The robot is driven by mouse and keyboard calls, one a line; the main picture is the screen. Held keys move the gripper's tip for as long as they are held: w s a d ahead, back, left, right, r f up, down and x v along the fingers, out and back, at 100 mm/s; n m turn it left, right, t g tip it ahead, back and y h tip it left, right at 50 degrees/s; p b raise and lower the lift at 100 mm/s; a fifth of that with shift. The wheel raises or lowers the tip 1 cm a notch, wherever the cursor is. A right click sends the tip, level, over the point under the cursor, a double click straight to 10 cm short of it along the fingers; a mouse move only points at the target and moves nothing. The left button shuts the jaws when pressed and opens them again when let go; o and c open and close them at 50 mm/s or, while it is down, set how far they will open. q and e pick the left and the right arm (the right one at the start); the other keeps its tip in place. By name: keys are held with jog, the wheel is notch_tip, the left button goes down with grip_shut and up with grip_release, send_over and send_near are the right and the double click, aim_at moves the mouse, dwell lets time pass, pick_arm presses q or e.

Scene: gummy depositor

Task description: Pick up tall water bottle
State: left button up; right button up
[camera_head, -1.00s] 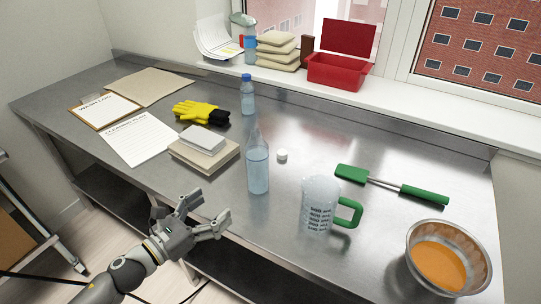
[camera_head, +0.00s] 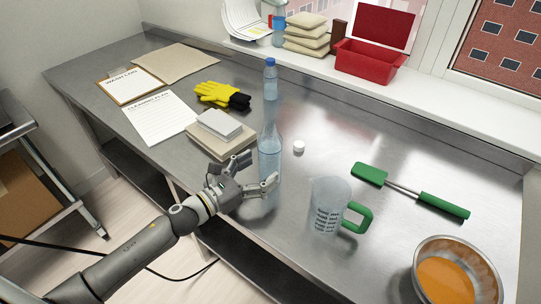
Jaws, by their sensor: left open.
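The tall water bottle (camera_head: 269,153) stands upright and uncapped near the middle of the steel table (camera_head: 350,270). It is clear, with a narrow neck and bluish water. My left gripper (camera_head: 262,172) is open at the bottle's left side, its fingers pointing toward it. One finger overlaps the lower part of the bottle in the picture; I cannot tell whether it touches. My right gripper is not in view.
A measuring jug with a green handle (camera_head: 329,205) stands right of the bottle, near a small white cap (camera_head: 299,147). A green spatula (camera_head: 412,190) and a steel bowl (camera_head: 488,268) are farther right.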

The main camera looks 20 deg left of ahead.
aim_at(261, 165)
pick_arm(q)
jog(key=x, duration=0.1)
jog(key=p+x, duration=0.1)
jog(key=x, duration=0.2)
jog(key=shift+w+a+r+p, duration=0.25)
jog(key=shift+w+p, duration=0.05)
jog(key=shift+p, duration=0.05)
jog(key=shift+w+d+f, duration=0.1)
jog(key=shift+w+d, duration=0.1)
jog(key=shift+s, duration=0.1)
jog(key=shift+c, duration=1.6)
jog(key=c, duration=1)
jog(key=shift+c, duration=0.5)
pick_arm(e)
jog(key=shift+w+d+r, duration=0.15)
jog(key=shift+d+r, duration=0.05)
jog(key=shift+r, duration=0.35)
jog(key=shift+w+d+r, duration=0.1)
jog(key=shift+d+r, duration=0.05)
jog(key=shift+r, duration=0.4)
